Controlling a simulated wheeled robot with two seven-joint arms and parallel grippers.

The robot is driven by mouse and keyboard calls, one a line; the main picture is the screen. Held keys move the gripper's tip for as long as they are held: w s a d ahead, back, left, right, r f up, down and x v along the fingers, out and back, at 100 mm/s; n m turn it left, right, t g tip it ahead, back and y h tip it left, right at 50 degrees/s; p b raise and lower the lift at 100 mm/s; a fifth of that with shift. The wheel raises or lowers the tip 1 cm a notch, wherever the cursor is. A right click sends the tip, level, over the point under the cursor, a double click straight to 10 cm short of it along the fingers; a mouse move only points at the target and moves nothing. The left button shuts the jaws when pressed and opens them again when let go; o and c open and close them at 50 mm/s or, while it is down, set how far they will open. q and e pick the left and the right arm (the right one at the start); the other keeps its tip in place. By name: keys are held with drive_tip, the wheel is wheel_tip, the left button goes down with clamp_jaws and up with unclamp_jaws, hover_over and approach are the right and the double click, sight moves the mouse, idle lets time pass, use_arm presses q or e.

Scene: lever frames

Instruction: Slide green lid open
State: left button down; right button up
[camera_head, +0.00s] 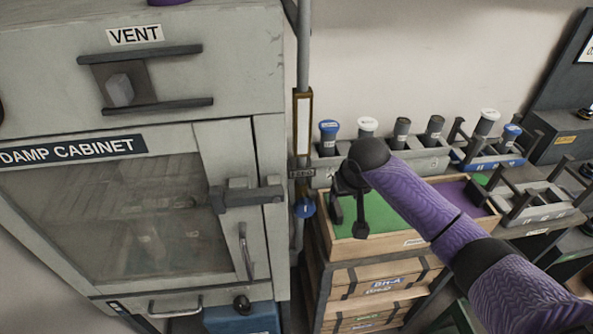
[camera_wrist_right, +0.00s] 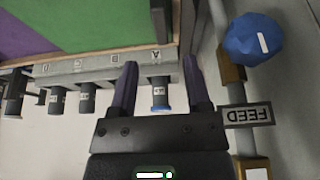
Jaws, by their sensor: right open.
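The green lid (camera_head: 381,213) is a flat green panel set in the top of a wooden box (camera_head: 380,246), below and right of the FEED pipe. It also shows at the top of the right wrist view (camera_wrist_right: 110,25), where the gripper covers none of it. My right gripper (camera_head: 348,222) hangs over the left part of the green panel in the head view. My left gripper is not in view.
A purple panel (camera_head: 455,191) lies beside the green one. A rack (camera_head: 425,160) of capped bottles stands behind the box. A pipe with a blue knob (camera_head: 305,208) and FEED tag (camera_wrist_right: 248,115) runs close by the gripper. The damp cabinet (camera_head: 120,210) fills the left.

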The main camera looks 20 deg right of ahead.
sight(337, 205)
drive_tip(key=shift+w+a+r, duration=0.1)
drive_tip(key=shift+w+r, duration=0.1)
drive_tip(key=shift+w, duration=0.25)
drive_tip(key=b+x, duration=0.1)
drive_tip(key=x, duration=0.2)
drive_tip(key=b+x, duration=0.4)
drive_tip(key=x, duration=0.1)
drive_tip(key=shift+s+f, duration=0.25)
drive_tip(key=shift+f, duration=0.15)
drive_tip(key=shift+d+f, duration=0.2)
drive_tip(key=shift+f, duration=0.05)
drive_tip(key=shift+w+f, duration=0.1)
drive_tip(key=shift+w, duration=0.1)
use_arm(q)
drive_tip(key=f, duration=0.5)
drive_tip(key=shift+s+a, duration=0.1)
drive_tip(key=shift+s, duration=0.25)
use_arm(e)
clamp_jaws()
